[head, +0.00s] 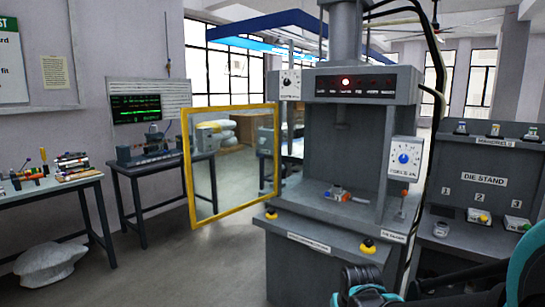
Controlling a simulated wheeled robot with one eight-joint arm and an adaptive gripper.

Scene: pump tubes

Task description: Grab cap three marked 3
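The die stand (483,165) is a dark grey rack at the right, with the numbers 1, 2 and 3 on its panel. Below the 3 sits a small pale block with a greenish top (517,223), near the right edge; I cannot read any mark on it. Below the 2 is a pale block with a yellow top (480,216). What looks like my gripper (365,287) is a dark, jointed shape at the bottom edge, in front of the press and apart from the stand. Its fingertips are not clear.
A grey press (345,130) stands in the centre with a red light and dials. A yellow-framed guard door (231,165) stands open at its left. Black cables hang between press and stand. Several small caps line the stand's upper shelf (500,141).

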